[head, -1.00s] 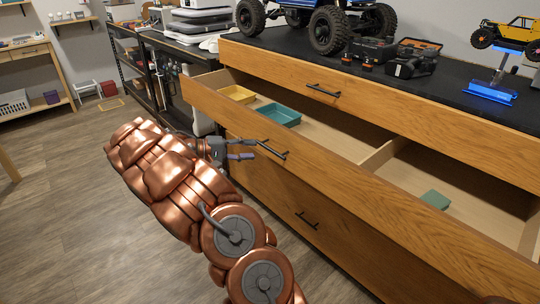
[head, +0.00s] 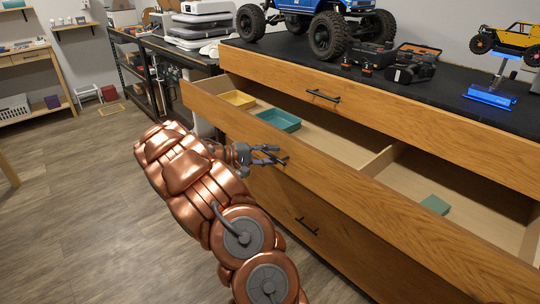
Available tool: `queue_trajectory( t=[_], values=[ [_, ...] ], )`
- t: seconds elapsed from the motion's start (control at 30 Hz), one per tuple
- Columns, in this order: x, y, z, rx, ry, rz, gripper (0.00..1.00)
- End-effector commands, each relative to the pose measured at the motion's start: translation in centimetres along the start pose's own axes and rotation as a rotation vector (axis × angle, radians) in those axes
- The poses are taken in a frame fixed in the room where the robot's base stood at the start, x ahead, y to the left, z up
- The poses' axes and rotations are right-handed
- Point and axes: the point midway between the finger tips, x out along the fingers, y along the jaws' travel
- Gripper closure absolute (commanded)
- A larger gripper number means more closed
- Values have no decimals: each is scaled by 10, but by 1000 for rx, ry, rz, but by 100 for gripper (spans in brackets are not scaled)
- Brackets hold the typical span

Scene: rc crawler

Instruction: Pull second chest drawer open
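The second chest drawer (head: 330,175) has a wooden front with a dark bar handle (head: 284,160). It stands pulled out, its inside showing from above. My gripper (head: 272,155) is at the left part of this handle, its two fingers spread and overlapping the handle in the picture. The fingers look open; whether they touch the bar is too small to tell. The fingers hide part of the handle.
The drawer holds a yellow tray (head: 238,99), a teal tray (head: 279,120) and a green block (head: 435,205). The top drawer (head: 400,110) is shut. A lower handle (head: 307,226) sits below. The floor (head: 80,190) at left is clear.

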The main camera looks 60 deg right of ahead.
Motion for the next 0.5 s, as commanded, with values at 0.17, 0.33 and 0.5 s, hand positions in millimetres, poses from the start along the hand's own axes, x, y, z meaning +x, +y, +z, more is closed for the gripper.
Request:
queue_trajectory(
  t=[0.17,0.33,0.5],
  values=[
    [0,0,0,0,0,0,66],
    [0,0,0,0,-1,0,84],
    [0,0,0,-1,-1,1,100]
  ],
)
